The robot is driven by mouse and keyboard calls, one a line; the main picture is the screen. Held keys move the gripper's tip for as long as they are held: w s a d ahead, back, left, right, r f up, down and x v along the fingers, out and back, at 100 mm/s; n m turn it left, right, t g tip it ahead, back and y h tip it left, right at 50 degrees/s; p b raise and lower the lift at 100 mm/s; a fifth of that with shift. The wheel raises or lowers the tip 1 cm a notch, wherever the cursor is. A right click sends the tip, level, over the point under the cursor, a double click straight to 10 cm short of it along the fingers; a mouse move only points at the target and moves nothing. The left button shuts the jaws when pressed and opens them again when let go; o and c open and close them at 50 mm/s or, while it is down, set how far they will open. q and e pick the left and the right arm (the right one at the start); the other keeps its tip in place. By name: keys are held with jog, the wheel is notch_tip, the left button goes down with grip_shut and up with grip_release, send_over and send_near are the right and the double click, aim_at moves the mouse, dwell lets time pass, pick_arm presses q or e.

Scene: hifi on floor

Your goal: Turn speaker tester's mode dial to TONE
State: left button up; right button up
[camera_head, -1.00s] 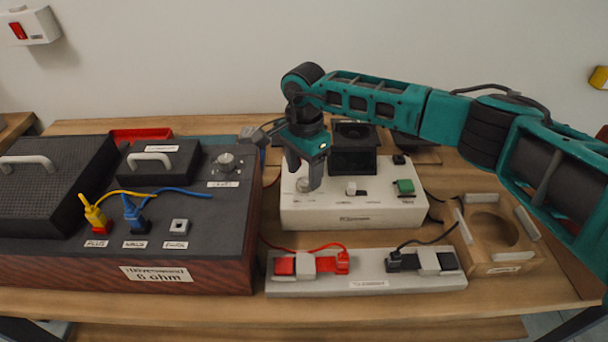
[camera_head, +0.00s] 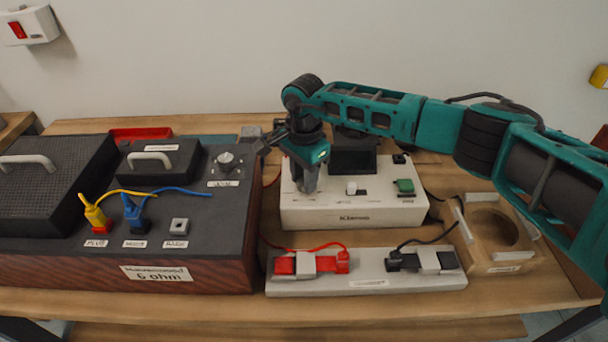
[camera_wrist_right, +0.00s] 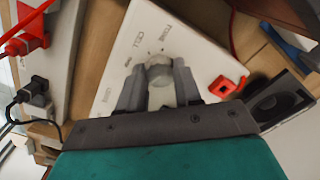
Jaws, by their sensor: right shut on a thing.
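The white speaker tester (camera_head: 350,215) stands at the middle of the bench, with a white slider or switch (camera_head: 357,188) and a green button (camera_head: 404,186) on top. Its round grey mode dial (camera_wrist_right: 160,70) sits between the fingers in the right wrist view. My right gripper (camera_head: 305,188) is over the left part of the tester, pointing down; it also shows in the right wrist view (camera_wrist_right: 160,88), shut on the dial. The TONE label (camera_wrist_right: 174,24) and CELL label (camera_wrist_right: 137,43) are printed beside the dial. Where the dial points is unclear. My left gripper is out of view.
A black-topped 6 ohm box (camera_head: 210,220) with its own knob (camera_head: 226,160) stands close at left. A grey terminal strip (camera_head: 365,282) with red and black leads lies in front. A wooden holder (camera_head: 500,250) is at right. A red connector (camera_wrist_right: 223,87) is near the fingers.

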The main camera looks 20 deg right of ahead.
jog(key=shift+c, duration=0.9)
